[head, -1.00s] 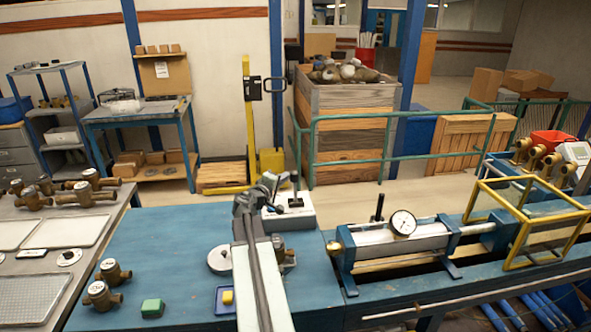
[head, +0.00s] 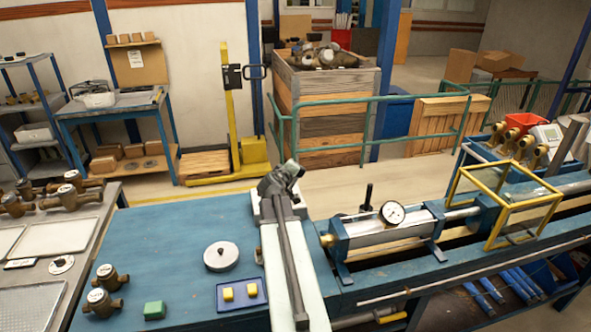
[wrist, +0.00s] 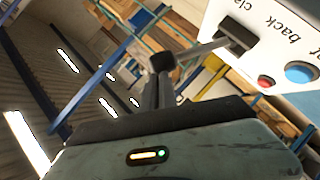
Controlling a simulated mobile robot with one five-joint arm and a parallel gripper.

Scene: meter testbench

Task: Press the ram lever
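A white control box (wrist: 290,35) with a lever (wrist: 205,49) shows at the top right of the wrist view. The lever is a grey rod running from a black slot piece to a dark round knob (wrist: 162,61). The lettering "back" and part of another word are readable. My gripper (wrist: 160,80) has its narrow fingers together, with the tips at or just behind the knob; I cannot tell if they touch. In the head view my gripper (head: 280,180) is over the box, which is mostly hidden behind my arm.
The box has a red button (wrist: 266,82) and a blue button (wrist: 301,72). A blue cylinder rig with a dial gauge (head: 392,213) and a black upright handle (head: 367,197) stands to the right.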

